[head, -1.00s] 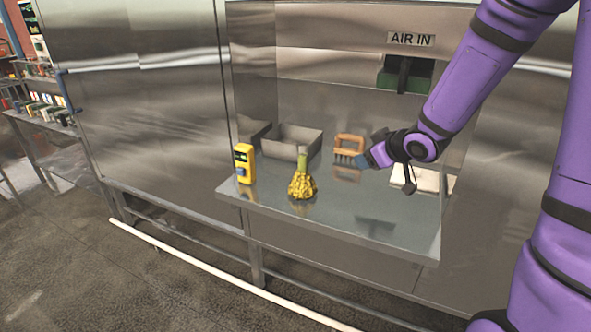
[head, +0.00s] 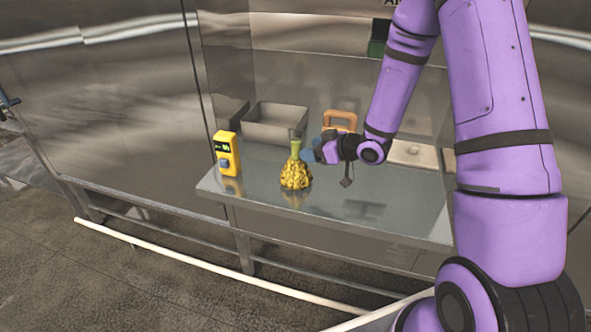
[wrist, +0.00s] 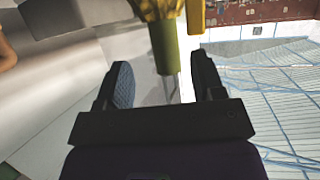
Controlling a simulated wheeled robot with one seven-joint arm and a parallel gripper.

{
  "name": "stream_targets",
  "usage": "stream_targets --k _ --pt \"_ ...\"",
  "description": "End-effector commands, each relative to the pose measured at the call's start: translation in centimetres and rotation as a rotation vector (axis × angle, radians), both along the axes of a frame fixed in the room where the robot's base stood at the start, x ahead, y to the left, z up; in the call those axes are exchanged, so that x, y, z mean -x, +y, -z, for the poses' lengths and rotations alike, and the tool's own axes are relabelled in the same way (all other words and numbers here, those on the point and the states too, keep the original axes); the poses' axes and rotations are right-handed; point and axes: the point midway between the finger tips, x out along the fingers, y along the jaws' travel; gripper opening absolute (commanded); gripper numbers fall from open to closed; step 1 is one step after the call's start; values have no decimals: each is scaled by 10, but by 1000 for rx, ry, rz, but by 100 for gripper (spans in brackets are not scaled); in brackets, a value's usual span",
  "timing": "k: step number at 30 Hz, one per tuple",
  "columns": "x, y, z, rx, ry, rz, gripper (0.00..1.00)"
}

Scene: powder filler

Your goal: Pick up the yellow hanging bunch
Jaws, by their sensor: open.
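The yellow bunch (head: 296,177) stands on the metal table, with its green stem (head: 296,148) pointing up. My gripper (head: 308,152) is just right of the stem in the head view, at about stem height. In the wrist view my gripper (wrist: 165,85) is open, and the green stem (wrist: 164,45) shows ahead of and between its two fingers. The yellow bunch (wrist: 157,8) is cut off by the top edge there. I cannot tell from these views whether a finger touches the stem.
A yellow handheld device (head: 227,154) stands left of the bunch on the metal table (head: 262,205). A grey metal bin (head: 276,125) stands behind. The table's front left is clear.

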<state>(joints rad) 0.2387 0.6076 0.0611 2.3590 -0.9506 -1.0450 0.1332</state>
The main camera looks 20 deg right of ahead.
Motion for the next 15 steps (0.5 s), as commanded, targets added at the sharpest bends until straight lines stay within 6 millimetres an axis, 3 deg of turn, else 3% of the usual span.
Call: stream_targets --k 7,15 --pt "-8 9 5 1 1 0 62" --pt "-30 33 18 2 1 -1 62"
